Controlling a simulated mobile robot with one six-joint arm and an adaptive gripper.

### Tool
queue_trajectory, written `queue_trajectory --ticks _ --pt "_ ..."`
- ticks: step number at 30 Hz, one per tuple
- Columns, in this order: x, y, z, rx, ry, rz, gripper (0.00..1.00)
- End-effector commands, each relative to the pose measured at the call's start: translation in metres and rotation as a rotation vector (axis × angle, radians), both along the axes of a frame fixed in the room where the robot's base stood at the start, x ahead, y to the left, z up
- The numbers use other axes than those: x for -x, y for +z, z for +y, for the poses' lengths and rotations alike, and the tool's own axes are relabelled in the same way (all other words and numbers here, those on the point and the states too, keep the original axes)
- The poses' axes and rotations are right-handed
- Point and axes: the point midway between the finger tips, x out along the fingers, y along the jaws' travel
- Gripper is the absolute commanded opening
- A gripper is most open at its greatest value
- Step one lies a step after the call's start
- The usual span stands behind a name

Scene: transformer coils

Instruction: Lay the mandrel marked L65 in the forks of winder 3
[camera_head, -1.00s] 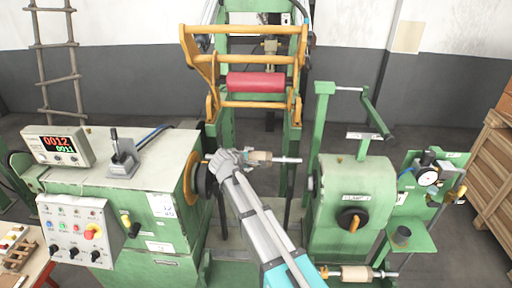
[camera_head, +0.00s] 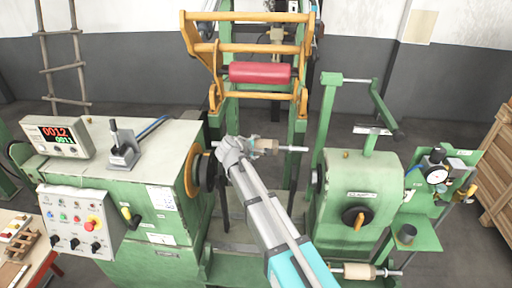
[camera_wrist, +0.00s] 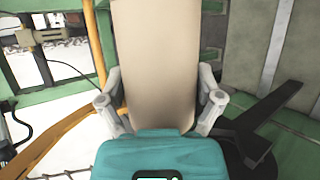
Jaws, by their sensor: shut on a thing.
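My gripper (camera_head: 240,150) is shut on a beige wooden mandrel with a grey metal shaft (camera_head: 296,149), held level. In the wrist view its beige body (camera_wrist: 155,60) fills the middle between my two grey fingers (camera_wrist: 160,112). No marking is readable on it. In the head view it hangs in the gap between the headstock's dark faceplate (camera_head: 207,171) and the green tailstock (camera_head: 360,190). A second beige mandrel (camera_head: 355,271) lies low at the front right, below the tailstock. I cannot make out the winder's number.
A red roller (camera_head: 260,72) in a yellow frame stands behind the gap. The control panel (camera_head: 78,228) and counter box (camera_head: 58,136) are on the left. A green bracket with a dial gauge (camera_head: 437,175) is at right, near wooden crates (camera_head: 497,165).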

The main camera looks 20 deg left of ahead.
Motion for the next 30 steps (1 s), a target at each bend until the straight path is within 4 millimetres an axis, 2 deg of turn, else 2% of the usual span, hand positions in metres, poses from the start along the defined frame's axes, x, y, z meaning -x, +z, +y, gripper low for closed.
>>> queue_trajectory --ticks 18,30 --pt "0.0 -0.033 0.001 0.0 0.002 -0.002 0.23" --pt "0.001 -0.037 0.002 0.001 0.003 -0.001 0.23"
